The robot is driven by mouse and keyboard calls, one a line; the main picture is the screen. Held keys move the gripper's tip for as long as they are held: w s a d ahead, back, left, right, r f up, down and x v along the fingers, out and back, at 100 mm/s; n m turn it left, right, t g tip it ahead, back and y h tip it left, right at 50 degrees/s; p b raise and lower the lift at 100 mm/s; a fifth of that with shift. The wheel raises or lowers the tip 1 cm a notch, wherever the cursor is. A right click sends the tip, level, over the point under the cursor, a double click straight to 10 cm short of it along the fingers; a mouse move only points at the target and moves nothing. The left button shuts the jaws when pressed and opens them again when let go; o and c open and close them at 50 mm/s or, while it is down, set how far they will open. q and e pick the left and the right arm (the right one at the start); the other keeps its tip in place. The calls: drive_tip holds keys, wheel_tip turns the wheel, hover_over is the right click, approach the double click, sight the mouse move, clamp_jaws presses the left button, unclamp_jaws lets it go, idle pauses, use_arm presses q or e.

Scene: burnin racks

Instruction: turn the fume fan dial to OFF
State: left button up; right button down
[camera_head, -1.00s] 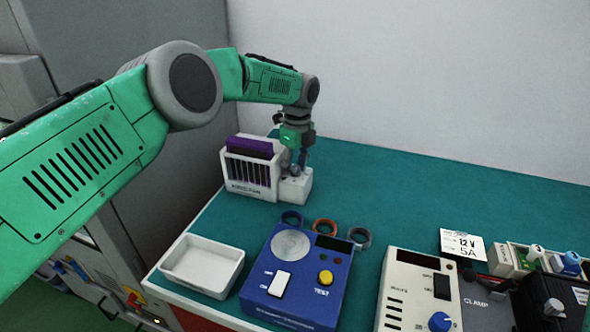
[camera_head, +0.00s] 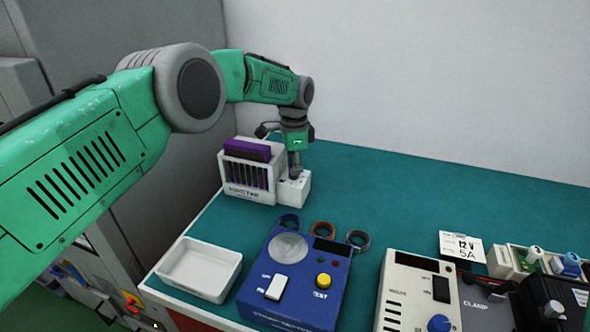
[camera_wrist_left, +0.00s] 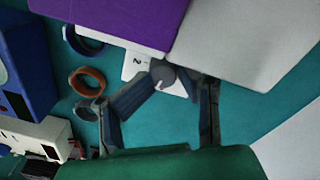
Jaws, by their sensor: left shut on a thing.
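The fume fan (camera_head: 247,178) is a white box with dark slots and a purple top, at the back left of the teal bench. A low white block (camera_head: 296,189) adjoins its right side and carries the dial. In the left wrist view the round grey dial (camera_wrist_left: 162,72) shows between my fingers, with a "2" mark on the white face beside it. My left gripper (camera_head: 295,170) points down over the block and is shut on the dial. It also shows in the left wrist view (camera_wrist_left: 170,85). The dial's pointer is too small to read. My right gripper is not in view.
A white tray (camera_head: 165,272), a blue tester (camera_head: 305,293) and several coil rings (camera_head: 323,230) lie in front of the fan. A cream power unit (camera_head: 397,272) and a clamp box stand at right. The bench's back right is clear.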

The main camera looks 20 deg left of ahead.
use_arm(q)
drive_tip(key=shift+w+a+f+n, duration=0.1)
drive_tip(key=shift+a+n, duration=0.05)
drive_tip(key=shift+n, duration=0.85)
drive_tip(key=o, duration=0.7)
drive_tip(key=shift+w+a+f, duration=0.1)
drive_tip(key=shift+w+f, duration=0.05)
